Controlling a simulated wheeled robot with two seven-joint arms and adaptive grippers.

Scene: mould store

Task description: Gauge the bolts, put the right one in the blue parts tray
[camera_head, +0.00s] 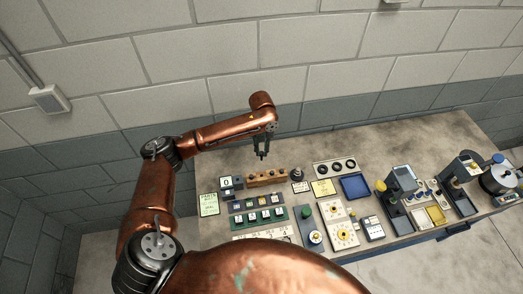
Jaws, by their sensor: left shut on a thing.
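My left gripper (262,147) points down above the back of the bench, just over a wooden block (267,178) with several small dark-topped pieces standing in it. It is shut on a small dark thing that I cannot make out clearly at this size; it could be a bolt. The blue tray (355,187) lies to the right and looks empty. A small device with a white display (227,183) stands left of the wooden block; I cannot tell if it is the gauge. My right gripper is not in view.
A white panel with three dark round openings (335,167) lies behind the blue tray. Yellow cards, switch boxes and dial panels (341,226) crowd the front. Taller machines (402,182) stand at the right. The back right of the bench (420,135) is bare.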

